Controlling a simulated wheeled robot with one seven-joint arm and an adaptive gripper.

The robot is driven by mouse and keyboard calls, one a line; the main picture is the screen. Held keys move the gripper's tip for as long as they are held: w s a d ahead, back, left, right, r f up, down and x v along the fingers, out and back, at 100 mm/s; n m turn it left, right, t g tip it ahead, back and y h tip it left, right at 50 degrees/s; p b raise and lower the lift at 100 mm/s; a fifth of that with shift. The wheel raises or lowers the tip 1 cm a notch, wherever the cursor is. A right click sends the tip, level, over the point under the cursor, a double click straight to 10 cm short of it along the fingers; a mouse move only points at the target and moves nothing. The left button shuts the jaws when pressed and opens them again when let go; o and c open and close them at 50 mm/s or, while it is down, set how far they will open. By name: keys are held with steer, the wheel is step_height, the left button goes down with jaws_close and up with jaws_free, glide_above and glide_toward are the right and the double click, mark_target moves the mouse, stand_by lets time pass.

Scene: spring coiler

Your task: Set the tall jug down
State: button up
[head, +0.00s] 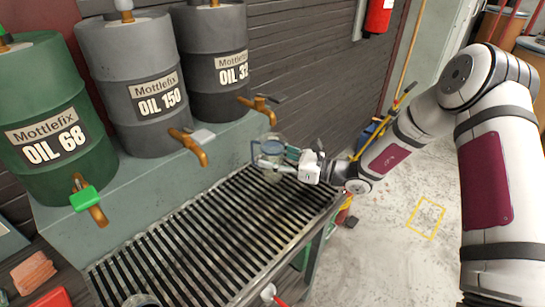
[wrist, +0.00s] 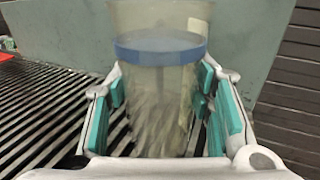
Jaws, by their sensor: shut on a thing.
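The tall jug (head: 271,160) is clear with a blue band, and stands upright over the right end of the slatted grate (head: 185,240), near the dark drum's tap. My gripper (head: 290,157) is shut on it from the right. In the wrist view the jug (wrist: 160,95) sits between the teal finger pads of my gripper (wrist: 160,110), and slats show through its clear wall. I cannot tell whether its base touches the grate.
Green (head: 50,110), grey (head: 130,85) and dark (head: 212,60) oil drums stand on a ledge behind the grate, with brass taps jutting forward. Another vessel (head: 141,300) shows at the grate's near edge. The grate's middle is clear.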

steer(key=shift+f, duration=0.1)
steer(key=o, duration=1.4)
